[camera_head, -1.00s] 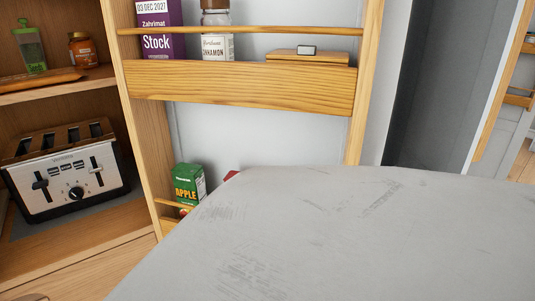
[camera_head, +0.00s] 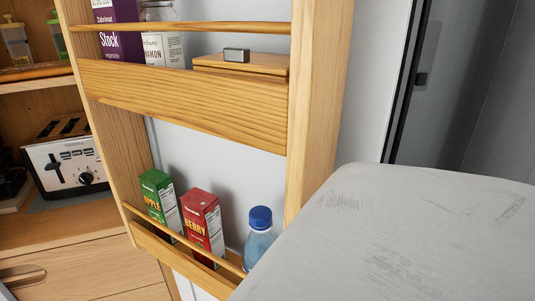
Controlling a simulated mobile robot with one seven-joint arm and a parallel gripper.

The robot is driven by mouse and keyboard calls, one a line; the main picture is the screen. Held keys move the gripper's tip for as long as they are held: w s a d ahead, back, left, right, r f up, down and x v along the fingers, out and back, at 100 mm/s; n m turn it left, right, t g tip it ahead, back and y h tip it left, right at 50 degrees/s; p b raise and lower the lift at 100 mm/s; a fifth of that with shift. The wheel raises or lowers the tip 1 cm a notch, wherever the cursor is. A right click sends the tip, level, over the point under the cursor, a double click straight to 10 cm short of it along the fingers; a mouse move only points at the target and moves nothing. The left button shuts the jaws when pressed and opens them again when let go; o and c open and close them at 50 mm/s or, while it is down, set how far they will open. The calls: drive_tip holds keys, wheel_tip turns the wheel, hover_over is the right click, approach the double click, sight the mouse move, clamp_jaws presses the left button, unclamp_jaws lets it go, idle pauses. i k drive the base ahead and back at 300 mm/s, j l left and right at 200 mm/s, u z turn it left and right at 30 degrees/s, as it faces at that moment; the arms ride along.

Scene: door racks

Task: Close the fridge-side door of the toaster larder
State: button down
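The larder door (camera_head: 185,98) stands open, with its inner side and wooden racks facing me. Its thick right-hand side (camera_head: 322,90) is in view. The toaster (camera_head: 68,160) sits in the larder cabinet at the left, its right part behind the door's left edge. The upper rack holds a purple stock box (camera_head: 120,45), a cinnamon jar (camera_head: 160,45) and a wooden box (camera_head: 240,65). The lower rack holds a green apple carton (camera_head: 160,200), a red berry carton (camera_head: 203,222) and a blue-capped bottle (camera_head: 260,235). My gripper is out of view.
A large grey scuffed surface, seemingly part of me, fills the lower right and hides the lower rack's right end. Behind the door at right are a pale panel (camera_head: 375,80) and a dark grey recess (camera_head: 450,90). A drawer front (camera_head: 90,265) lies below the toaster.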

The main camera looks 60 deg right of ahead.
sight(246, 143)
drive_tip(key=k+l, duration=0.25)
drive_tip(key=l, duration=0.2)
drive_tip(key=k+l+u, duration=0.1)
drive_tip(key=k+l, duration=0.15)
drive_tip(key=l, duration=0.2)
drive_tip(key=k+l, duration=0.25)
drive_tip(key=l, duration=0.2)
drive_tip(key=k+l+u, duration=0.1)
drive_tip(key=k+l, duration=0.15)
drive_tip(key=l, duration=0.15)
drive_tip(key=k+l, duration=0.25)
drive_tip(key=l, duration=0.2)
